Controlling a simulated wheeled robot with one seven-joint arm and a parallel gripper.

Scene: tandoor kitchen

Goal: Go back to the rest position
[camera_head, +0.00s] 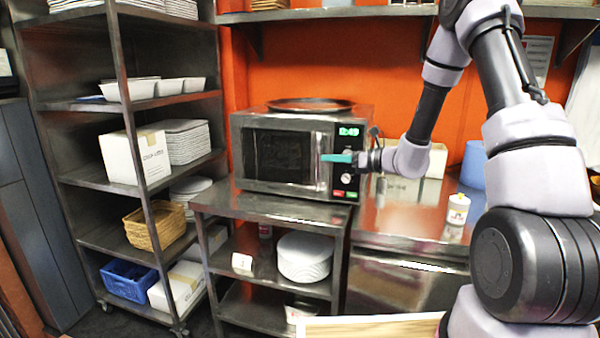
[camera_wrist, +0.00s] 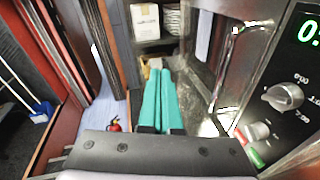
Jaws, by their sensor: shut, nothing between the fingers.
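My gripper (camera_head: 338,157) is in front of the right part of the microwave (camera_head: 285,112), near its handle and control panel. Its teal fingers lie together, shut with nothing between them. In the wrist view the gripper (camera_wrist: 159,72) points along the microwave front. The microwave handle (camera_wrist: 228,70) stands to the right of the fingers, with a gap visible between them in that view. The microwave door looks closed in the head view. My arm reaches in from the right.
A round tray (camera_head: 310,104) lies on the microwave. A steel counter (camera_head: 405,215) to the right bears a small white jar (camera_head: 458,209) and a blue container (camera_head: 473,165). A shelf rack (camera_head: 90,178) with boxes, bowls and baskets stands left. A wooden board (camera_head: 370,328) shows at the bottom.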

